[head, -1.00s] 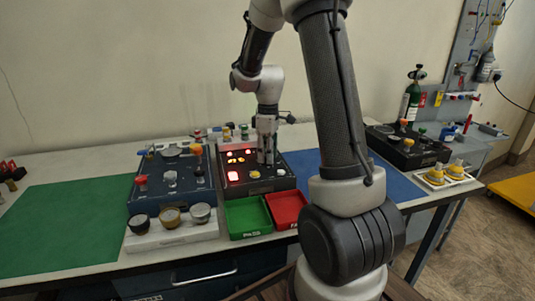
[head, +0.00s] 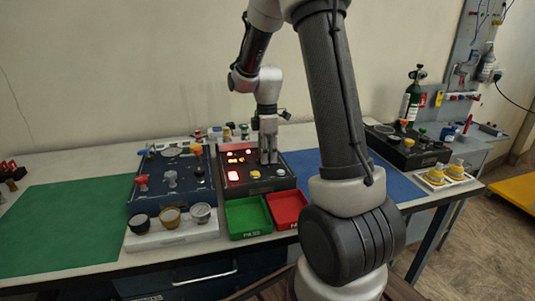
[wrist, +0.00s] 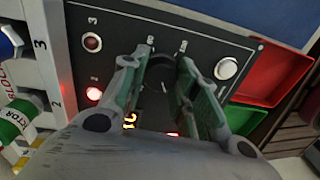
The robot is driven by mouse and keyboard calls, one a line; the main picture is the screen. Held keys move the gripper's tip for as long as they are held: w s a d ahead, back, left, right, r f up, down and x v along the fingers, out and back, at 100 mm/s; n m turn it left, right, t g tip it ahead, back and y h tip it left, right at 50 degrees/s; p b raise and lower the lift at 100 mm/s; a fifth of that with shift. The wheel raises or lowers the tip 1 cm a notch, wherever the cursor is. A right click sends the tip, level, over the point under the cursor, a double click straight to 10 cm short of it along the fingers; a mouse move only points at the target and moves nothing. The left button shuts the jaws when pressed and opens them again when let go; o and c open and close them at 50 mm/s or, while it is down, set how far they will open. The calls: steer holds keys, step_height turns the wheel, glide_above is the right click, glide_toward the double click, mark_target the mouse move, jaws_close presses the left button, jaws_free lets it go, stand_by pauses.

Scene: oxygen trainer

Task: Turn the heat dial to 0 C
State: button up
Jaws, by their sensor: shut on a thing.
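The black control box (head: 282,183) stands on the bench, with red lit lamps and a small lit readout on its top. My gripper (head: 268,160) points straight down onto the back right part of this box. In the wrist view my gripper (wrist: 160,66) has its two green-padded fingers on either side of the round black heat dial (wrist: 159,72) and is shut on it. White scale marks surround the dial. Its pointer and the exact setting are hidden or too small to read.
Green tray (head: 247,214) and red tray (head: 287,209) sit in front of the box. A blue box with knobs (head: 147,204) stands close on its left. In the wrist view a white button (wrist: 226,68) and red lamps (wrist: 92,42) lie near the fingers.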

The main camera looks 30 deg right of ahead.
steer(key=o, duration=1)
steer(key=shift+o, duration=0.2)
step_height(320, 180, up, 12)
steer(key=shift+w, duration=0.3)
steer(key=shift+d, duration=0.1)
